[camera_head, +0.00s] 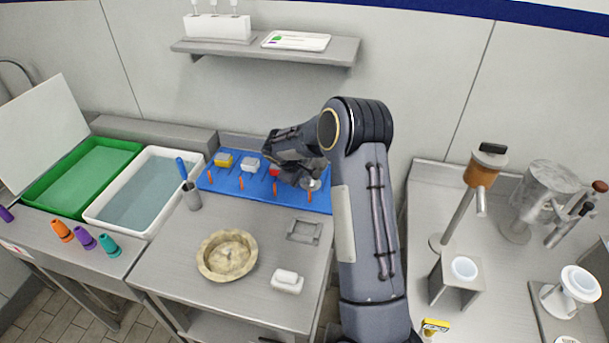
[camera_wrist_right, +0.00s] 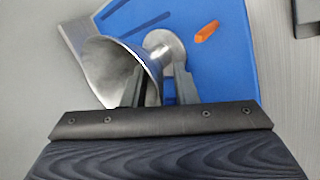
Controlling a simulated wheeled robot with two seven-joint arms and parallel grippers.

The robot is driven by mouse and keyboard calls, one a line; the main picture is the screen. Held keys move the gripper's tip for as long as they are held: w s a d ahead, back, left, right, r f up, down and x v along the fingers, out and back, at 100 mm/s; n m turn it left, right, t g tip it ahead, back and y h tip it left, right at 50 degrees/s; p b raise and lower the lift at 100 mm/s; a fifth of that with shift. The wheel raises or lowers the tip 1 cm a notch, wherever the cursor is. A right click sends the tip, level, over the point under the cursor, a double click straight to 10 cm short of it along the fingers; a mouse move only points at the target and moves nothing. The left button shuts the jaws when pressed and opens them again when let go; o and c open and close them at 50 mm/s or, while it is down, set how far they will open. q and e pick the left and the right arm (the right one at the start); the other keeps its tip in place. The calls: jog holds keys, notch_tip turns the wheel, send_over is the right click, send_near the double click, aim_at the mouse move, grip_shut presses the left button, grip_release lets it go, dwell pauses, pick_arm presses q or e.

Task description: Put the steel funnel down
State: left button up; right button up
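The steel funnel (camera_wrist_right: 108,68) shows in the right wrist view as a wide shiny cone, its mouth turned toward the camera. My right gripper (camera_wrist_right: 160,72) has its two fingers apart there. The left finger overlaps the funnel's mouth and the rim shows between the fingers. I cannot tell whether they press on it. In the head view my right gripper (camera_head: 299,172) is low over the blue mat (camera_head: 228,184), and the gripper and arm largely hide what is under it. A round steel piece (camera_wrist_right: 165,44) sits just beyond the fingertips. My left gripper is out of view.
A stone bowl (camera_head: 227,254) and a white soap-like block (camera_head: 287,280) stand nearer. Green (camera_head: 132,150) and white (camera_head: 99,210) tubs lie left. The back wall is close.

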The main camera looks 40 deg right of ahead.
jog(key=b+v, duration=0.2)
jog(key=v, duration=0.9)
jog(key=s+a+r+m+y, duration=0.1)
jog(key=s+a+r+y, duration=0.3)
jog(key=s, duration=0.5)
jog(key=s+a+m+t+y, duration=0.2)
jog(key=s+a, duration=0.5)
jog(key=s, duration=0.4)
jog(key=s+a+m+t+y, duration=0.1)
jog(key=s+a+y, duration=0.3)
jog(key=s+a, duration=0.4)
jog(key=s+m, duration=0.1)
jog(key=s, duration=0.2)
jog(key=shift+r+t, duration=0.2)
jog(key=shift+t, duration=0.2)
